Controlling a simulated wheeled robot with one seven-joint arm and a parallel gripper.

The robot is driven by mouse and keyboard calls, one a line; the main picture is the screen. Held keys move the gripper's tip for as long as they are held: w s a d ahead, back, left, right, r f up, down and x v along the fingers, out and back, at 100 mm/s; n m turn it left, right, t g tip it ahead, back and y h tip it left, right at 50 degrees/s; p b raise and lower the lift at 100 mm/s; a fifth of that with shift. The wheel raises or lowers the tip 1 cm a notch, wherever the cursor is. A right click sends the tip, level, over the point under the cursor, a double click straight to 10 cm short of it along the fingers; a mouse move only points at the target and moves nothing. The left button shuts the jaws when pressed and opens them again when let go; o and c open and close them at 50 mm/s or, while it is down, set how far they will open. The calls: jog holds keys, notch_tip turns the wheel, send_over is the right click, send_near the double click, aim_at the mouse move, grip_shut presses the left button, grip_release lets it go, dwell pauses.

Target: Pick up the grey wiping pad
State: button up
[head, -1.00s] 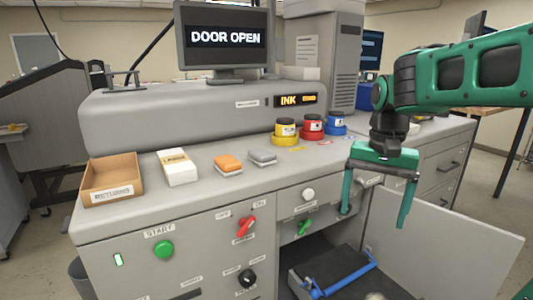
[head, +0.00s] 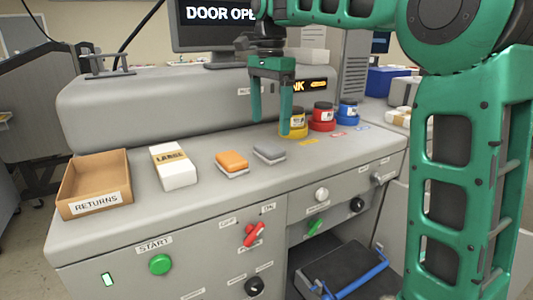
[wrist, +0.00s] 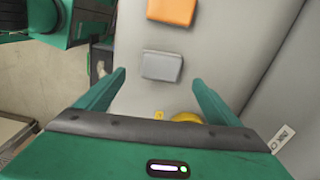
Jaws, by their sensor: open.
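The grey wiping pad (head: 269,150) lies flat on the machine's top ledge, between an orange pad (head: 232,161) and the yellow ink pot. In the wrist view the grey pad (wrist: 162,66) sits ahead of my fingertips, roughly midway between them. My gripper (head: 271,126) is open and empty, pointing down above the ledge, close to the grey pad and the yellow pot. Its fingers (wrist: 160,77) show spread apart in the wrist view. I see no contact with the pad.
Yellow (head: 297,121), red (head: 322,117) and blue (head: 347,113) ink pots stand to the right. A white label box (head: 173,168) and a cardboard returns box (head: 95,184) stand to the left. A monitor (head: 212,24) reads door open. Below, a cabinet is open.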

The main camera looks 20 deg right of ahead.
aim_at(269, 146)
notch_tip(269, 146, down, 2)
jog(key=shift+d+f, duration=0.1)
jog(key=shift+d, duration=0.05)
jog(key=shift+w+f, duration=0.15)
jog(key=shift+f, duration=2.35)
jog(key=c, duration=1.2)
